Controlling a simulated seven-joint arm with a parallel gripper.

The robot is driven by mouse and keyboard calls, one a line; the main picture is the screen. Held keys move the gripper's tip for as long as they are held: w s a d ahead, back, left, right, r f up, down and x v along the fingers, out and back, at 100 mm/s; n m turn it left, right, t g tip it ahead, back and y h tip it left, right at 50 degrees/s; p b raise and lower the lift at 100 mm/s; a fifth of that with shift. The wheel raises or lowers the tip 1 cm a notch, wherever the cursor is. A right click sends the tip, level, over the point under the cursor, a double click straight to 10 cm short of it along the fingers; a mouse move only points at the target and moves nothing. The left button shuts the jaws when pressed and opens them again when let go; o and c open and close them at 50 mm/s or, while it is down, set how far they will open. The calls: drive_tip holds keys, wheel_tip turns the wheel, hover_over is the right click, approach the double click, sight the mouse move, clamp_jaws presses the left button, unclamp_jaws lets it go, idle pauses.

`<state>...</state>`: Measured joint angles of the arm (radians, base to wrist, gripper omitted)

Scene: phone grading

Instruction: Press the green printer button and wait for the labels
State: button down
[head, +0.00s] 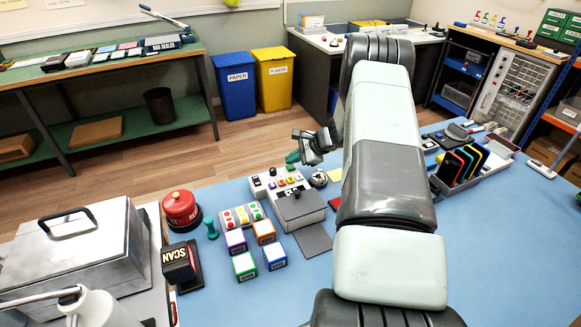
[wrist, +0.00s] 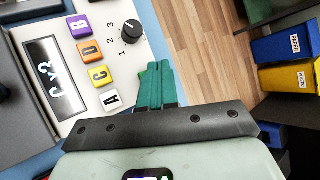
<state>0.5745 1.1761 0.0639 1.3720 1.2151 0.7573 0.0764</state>
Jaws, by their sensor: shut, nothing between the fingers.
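The label printer (head: 308,216), a pale box with coloured buttons on top, stands on the blue table in the head view. In the wrist view its panel (wrist: 118,65) shows a dark display (wrist: 52,75), lettered purple, orange, yellow and white buttons, and a black dial (wrist: 131,32). My gripper (wrist: 158,68) is shut and empty, its green fingers together beside the white A button. A sliver of lighter green shows at the left of the fingertips; I cannot tell if it is the green button. In the head view my gripper (head: 293,157) is at the printer's far side.
Four coloured cubes (head: 245,266), a sticker pad (head: 242,215), a red round container (head: 181,209) and a SCAN block (head: 179,262) stand left of the printer. A silver ball (head: 319,178) sits close on its right. A phone rack (head: 470,165) stands farther right.

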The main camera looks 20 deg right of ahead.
sight(293, 168)
drive_tip(key=shift+f, duration=0.7)
idle(0.8)
drive_tip(key=shift+r, duration=0.9)
drive_tip(key=shift+r, duration=0.1)
drive_tip(key=shift+r, duration=2.45)
